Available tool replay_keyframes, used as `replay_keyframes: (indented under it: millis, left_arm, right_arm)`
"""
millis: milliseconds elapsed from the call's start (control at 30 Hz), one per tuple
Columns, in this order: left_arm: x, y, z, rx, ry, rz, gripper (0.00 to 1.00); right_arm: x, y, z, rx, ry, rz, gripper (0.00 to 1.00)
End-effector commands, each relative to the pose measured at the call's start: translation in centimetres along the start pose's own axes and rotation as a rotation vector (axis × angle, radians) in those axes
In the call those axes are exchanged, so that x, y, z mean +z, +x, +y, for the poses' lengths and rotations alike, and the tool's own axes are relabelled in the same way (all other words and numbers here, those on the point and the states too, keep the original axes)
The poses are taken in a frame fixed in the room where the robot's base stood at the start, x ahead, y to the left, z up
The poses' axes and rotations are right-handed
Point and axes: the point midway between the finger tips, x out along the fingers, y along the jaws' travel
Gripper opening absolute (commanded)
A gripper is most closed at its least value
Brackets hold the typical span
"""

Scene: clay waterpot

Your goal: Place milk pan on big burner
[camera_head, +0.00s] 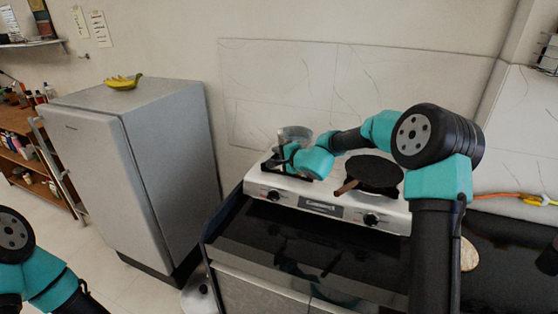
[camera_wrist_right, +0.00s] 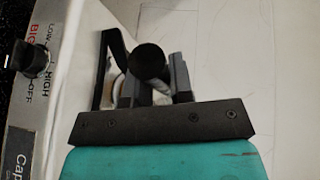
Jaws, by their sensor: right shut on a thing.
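The milk pan (camera_head: 295,133), a small grey metal pan, is at the left burner of the white stove (camera_head: 334,203). My right gripper (camera_head: 281,152) is there too, in front of the pan, shut on its handle. In the right wrist view the dark round handle (camera_wrist_right: 149,64) sits between the fingers of my right gripper (camera_wrist_right: 152,82). The left burner (camera_head: 318,173) is mostly hidden under the pan and my gripper, so I cannot tell whether the pan rests on it or hangs just above. My left gripper is out of view; only part of that arm shows at lower left.
A black frying pan (camera_head: 375,172) with a wooden handle stands on the right burner, close to my right arm. A stove knob (camera_wrist_right: 28,59) marked "BIG" shows in the wrist view. A fridge (camera_head: 145,170) with bananas (camera_head: 123,82) stands left. The dark counter front is clear.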

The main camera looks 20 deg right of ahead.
Motion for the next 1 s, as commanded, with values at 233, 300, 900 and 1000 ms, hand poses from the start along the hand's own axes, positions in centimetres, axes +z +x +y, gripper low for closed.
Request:
replay_keyframes:
  millis: [233,300,900,1000]
  left_arm:
    - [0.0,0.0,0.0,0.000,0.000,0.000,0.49]
    - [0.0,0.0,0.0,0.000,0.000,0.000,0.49]
    - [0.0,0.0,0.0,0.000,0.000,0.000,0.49]
    - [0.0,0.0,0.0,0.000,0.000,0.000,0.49]
  right_arm:
    - [-0.1,0.5,2.2,-0.001,-0.001,0.001,0.00]
    - [0.0,0.5,2.2,-0.002,-0.001,0.000,0.00]
    - [0.0,0.5,2.5,0.000,0.000,0.000,0.47]
    - [0.0,0.5,2.5,0.000,0.000,0.000,0.47]
